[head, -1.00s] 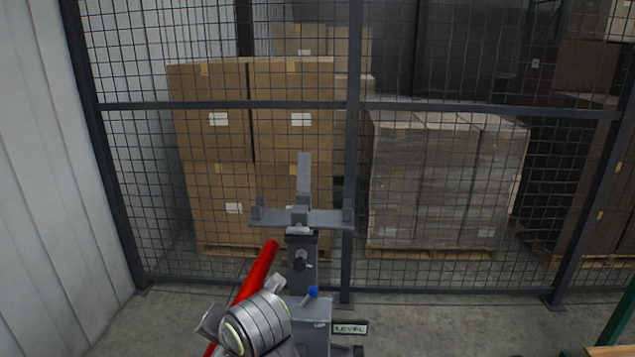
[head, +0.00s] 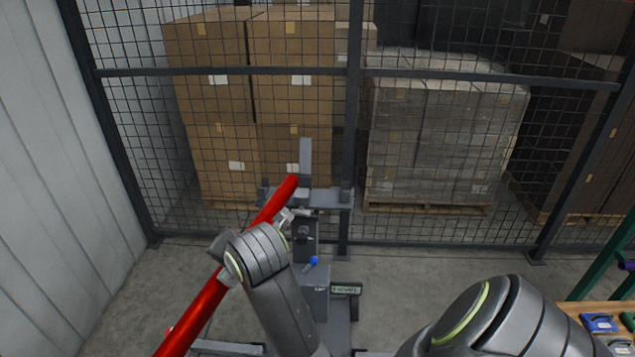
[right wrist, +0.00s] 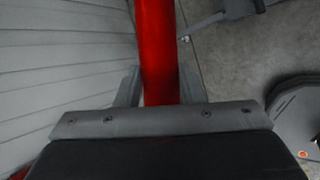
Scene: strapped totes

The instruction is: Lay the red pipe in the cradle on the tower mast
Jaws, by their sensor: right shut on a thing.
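The red pipe (head: 200,308) runs slantwise from the lower left up to the tower in the head view. My right gripper (right wrist: 160,88) is shut on it; the pipe passes between both fingers in the right wrist view. My wrist hides part of the pipe in the head view. The grey cradle (head: 330,198) sits atop the tower mast (head: 305,238). The pipe's far end overlaps the cradle's left part in the picture; I cannot tell whether they touch. The pipe lies at an angle to the cradle's crossbar. My left gripper is not in view.
A blue knob (head: 314,260) and a LEVEL sign (head: 345,290) are low on the tower. A mesh fence (head: 220,72) stands behind it, with boxes (head: 205,110) beyond. A corrugated wall (head: 45,200) is at left. A bench (head: 590,312) with small items is at lower right.

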